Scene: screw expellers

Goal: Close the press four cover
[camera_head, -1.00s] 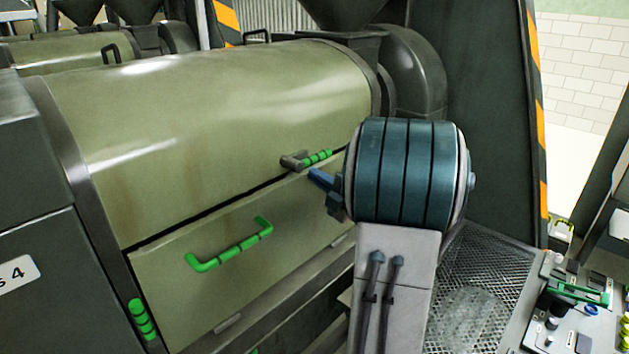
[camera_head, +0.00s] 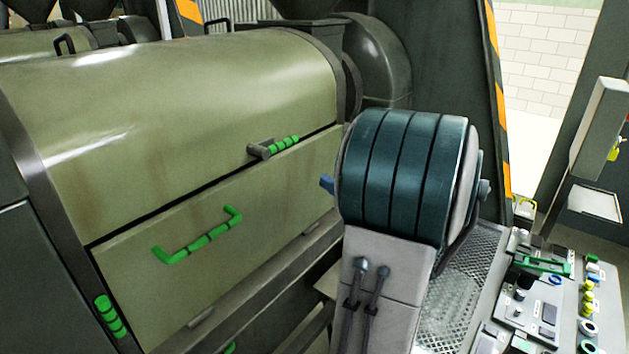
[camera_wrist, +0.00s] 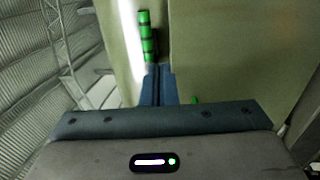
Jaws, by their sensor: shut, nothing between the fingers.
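The press cover (camera_head: 180,110) is a large olive-green curved hood on the left in the head view. It is down, with a thin dark gap between its lower edge and the flat panel (camera_head: 250,205) below. A grey latch with a ribbed green grip (camera_head: 283,144) sits at the cover's lower right edge. My gripper (camera_head: 327,185) shows as a blue tip, right of and below that grip and apart from it; my arm hides the rest. In the wrist view my gripper's blue fingers (camera_wrist: 158,82) are together and empty, pointing towards a ribbed green grip (camera_wrist: 148,38).
The lower panel carries a green bar handle (camera_head: 200,238). A ribbed green piece (camera_head: 110,315) is at its lower left. A control panel (camera_head: 550,305) with buttons stands at right, beside a mesh walkway (camera_head: 465,290). A striped dark post (camera_head: 497,100) rises behind my arm.

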